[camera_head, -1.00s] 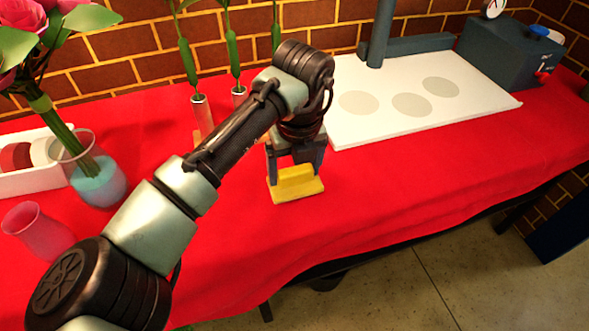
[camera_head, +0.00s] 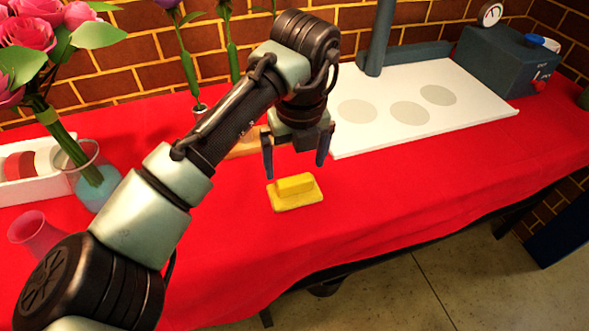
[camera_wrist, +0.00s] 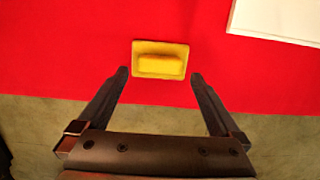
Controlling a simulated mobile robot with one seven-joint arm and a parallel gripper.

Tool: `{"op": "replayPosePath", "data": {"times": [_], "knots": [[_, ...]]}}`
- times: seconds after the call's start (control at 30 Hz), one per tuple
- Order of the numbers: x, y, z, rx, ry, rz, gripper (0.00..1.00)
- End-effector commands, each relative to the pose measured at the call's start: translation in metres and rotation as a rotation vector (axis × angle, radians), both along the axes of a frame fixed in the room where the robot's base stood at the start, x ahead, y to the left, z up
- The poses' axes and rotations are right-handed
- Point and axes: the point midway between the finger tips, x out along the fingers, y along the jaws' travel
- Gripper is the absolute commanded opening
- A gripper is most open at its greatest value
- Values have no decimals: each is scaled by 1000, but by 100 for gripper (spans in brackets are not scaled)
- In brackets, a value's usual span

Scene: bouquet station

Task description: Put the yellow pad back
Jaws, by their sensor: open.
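The yellow pad (camera_head: 296,192) lies flat on the red cloth near the table's front edge, with a raised block on top of its flat base. My gripper (camera_head: 296,164) is open and empty, above and slightly behind the pad in the head view. In the wrist view the pad (camera_wrist: 160,60) lies ahead of the two spread fingertips (camera_wrist: 158,74), roughly centred between them. The fingers do not touch it.
A white board (camera_head: 450,115) with grey circles lies at the back right, beside a dark grey box (camera_head: 505,60) with a gauge. A glass vase (camera_head: 95,180) of pink roses, a pink cup (camera_head: 38,232) and a white tray (camera_head: 25,192) stand at left. Cloth right of the pad is clear.

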Motion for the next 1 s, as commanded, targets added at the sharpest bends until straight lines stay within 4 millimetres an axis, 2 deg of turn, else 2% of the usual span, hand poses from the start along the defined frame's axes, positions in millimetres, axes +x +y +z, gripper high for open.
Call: {"op": "replayPosePath", "data": {"times": [0.03,0.1,0.3,0.43,0.67,0.73,0.77,0.87,0.97,1.0], "knots": [[-1,-1,15,0,-2,-1,100],[-3,-2,28,0,-1,-1,100],[-8,-3,55,-1,0,-1,100],[-9,-3,62,0,0,-1,100],[-9,-4,63,-2,-1,0,100],[-7,-10,64,-17,-19,8,100],[-5,-17,66,-34,-38,16,100],[8,-57,80,-152,-164,83,100],[23,-115,118,-397,-346,220,100],[27,-137,141,-529,-417,291,100]]}}
